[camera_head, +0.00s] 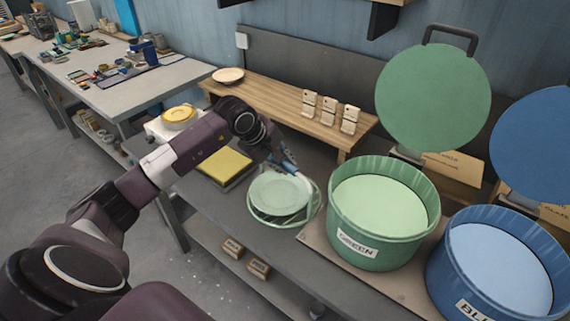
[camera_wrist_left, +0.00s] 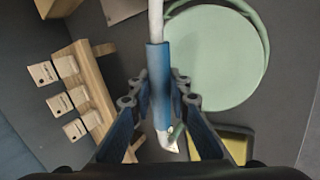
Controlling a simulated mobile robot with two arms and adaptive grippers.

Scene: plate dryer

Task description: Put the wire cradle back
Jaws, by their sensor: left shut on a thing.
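The wire cradle is a pale green ring (camera_head: 253,216) with a blue-sleeved handle (camera_wrist_left: 159,85). A pale green plate (camera_head: 280,193) lies in the ring, and it also shows in the left wrist view (camera_wrist_left: 208,58). My left gripper (camera_head: 287,160) is shut on the blue sleeve, with one finger on each side of it in the left wrist view (camera_wrist_left: 158,98). My right gripper is not in view.
The green drum and a blue drum (camera_head: 445,270) stand open at the right, lids raised. A wooden shelf (camera_head: 275,97) with tags (camera_head: 328,107) and a plate (camera_head: 228,75) runs behind. A yellow pad (camera_head: 224,165) and a yellow dish (camera_head: 178,115) are at the left.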

